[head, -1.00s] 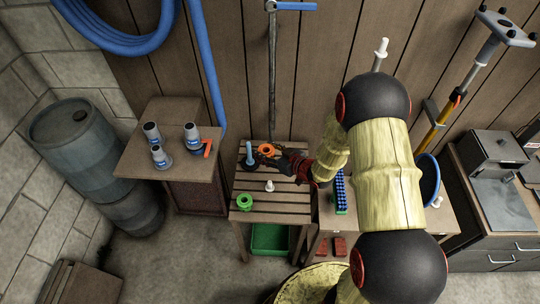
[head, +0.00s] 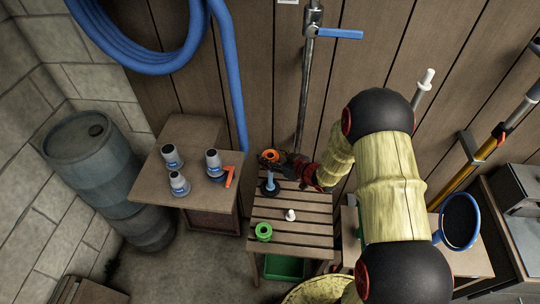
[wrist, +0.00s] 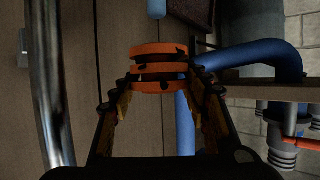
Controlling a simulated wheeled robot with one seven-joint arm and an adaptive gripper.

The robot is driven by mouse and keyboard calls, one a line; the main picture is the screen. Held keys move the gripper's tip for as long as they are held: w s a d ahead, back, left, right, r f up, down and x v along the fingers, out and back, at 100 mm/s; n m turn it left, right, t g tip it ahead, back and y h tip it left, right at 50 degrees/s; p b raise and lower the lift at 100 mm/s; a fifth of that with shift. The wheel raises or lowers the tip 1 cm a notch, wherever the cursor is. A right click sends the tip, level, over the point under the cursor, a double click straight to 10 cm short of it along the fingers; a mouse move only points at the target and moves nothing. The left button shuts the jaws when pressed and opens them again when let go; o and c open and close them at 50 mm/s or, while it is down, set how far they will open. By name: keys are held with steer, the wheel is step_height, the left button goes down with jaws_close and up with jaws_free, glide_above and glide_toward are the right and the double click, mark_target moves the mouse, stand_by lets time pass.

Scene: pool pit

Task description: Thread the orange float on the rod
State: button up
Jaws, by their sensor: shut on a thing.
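The orange float (head: 269,156) is a ring held in my gripper (head: 285,163). In the wrist view the float (wrist: 160,66) sits between both fingers, which are shut on it. The rod (head: 270,181) is a short blue upright peg on a dark round base, at the back left of the slatted table (head: 292,226). In the head view the float shows just above the rod's top, apart from it; exact alignment in depth is unclear. A blue rounded end at the top edge of the wrist view (wrist: 157,8) looks like the rod's tip.
A green ring (head: 263,231) and a small white piece (head: 290,215) lie on the slatted table. Several grey fittings (head: 214,163) stand on the left side table. A metal pipe with a blue lever (head: 338,33) and a blue hose (head: 232,75) run down the wall behind.

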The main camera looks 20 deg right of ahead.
mark_target(270, 176)
steer(key=shift+f+b, duration=0.35)
steer(key=shift+f, duration=0.3)
steer(key=shift+f, duration=0.35)
steer(key=shift+f+b, duration=0.15)
steer(key=shift+b, duration=0.2)
stand_by(0.3)
steer(key=shift+f, duration=0.3)
steer(key=shift+f+b, duration=0.15)
steer(key=shift+b, duration=0.2)
steer(key=shift+f+b, duration=2)
steer(key=shift+f, duration=0.75)
steer(key=shift+f, duration=0.1)
steer(key=shift+f+b, duration=1.75)
steer(key=shift+f, duration=0.55)
